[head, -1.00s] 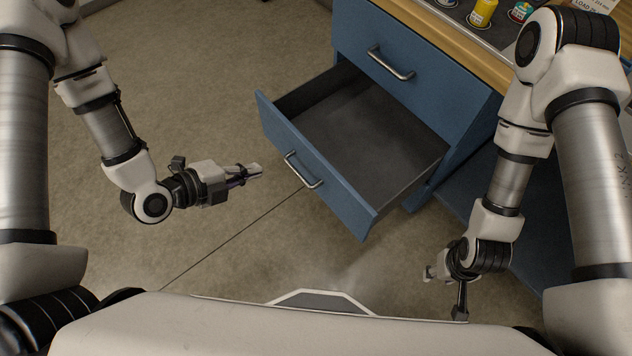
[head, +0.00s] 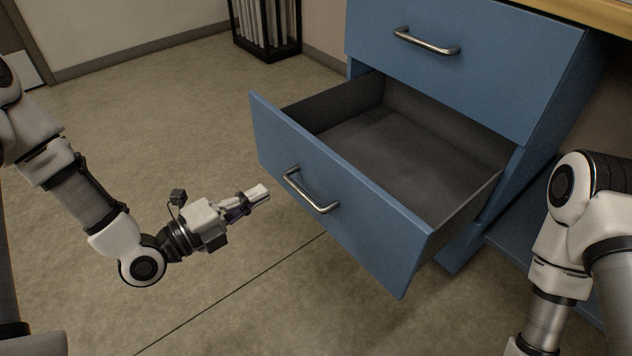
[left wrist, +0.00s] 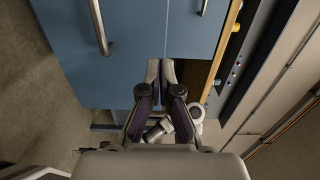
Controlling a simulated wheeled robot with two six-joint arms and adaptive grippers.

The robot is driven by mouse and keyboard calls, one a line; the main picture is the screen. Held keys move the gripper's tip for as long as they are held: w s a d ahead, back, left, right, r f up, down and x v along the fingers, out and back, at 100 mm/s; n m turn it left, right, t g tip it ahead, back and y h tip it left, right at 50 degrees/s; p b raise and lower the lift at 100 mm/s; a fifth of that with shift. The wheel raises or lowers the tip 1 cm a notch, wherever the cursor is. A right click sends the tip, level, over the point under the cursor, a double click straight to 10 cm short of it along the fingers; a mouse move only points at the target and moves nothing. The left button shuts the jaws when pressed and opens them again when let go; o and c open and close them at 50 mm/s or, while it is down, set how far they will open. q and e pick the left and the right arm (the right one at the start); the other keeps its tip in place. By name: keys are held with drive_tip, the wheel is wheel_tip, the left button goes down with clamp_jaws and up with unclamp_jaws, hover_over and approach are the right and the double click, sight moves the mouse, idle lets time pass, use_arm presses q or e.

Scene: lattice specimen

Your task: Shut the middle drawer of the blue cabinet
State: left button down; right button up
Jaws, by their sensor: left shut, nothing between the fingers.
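The blue cabinet (head: 556,130) stands at the right in the head view. Its open drawer (head: 345,190), below a shut upper drawer (head: 455,60), is pulled well out and looks empty. The open drawer's front has a metal bar handle (head: 312,192). My left gripper (head: 264,192) is shut and empty, pointing right, just left of this handle in the picture; I see no contact. In the left wrist view its closed fingertips (left wrist: 160,64) show before a blue front (left wrist: 70,50) with a handle (left wrist: 100,30). My right gripper is out of view. What lies under the open drawer is hidden.
A wooden worktop edge (head: 600,12) tops the cabinet. My right arm stands at the right, close to the cabinet's side. A black rack (head: 267,28) stands by the back wall. The floor (head: 190,110) left of the drawer is clear.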

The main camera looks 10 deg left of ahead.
sight(326, 157)
use_arm(q)
drive_tip(key=b+x, duration=0.5)
drive_tip(key=x, duration=0.7)
drive_tip(key=shift+w+d, duration=0.25)
drive_tip(key=shift+d, duration=0.1)
drive_tip(key=shift+w+d, duration=0.25)
drive_tip(key=shift+w, duration=0.15)
drive_tip(key=shift+r, duration=0.1)
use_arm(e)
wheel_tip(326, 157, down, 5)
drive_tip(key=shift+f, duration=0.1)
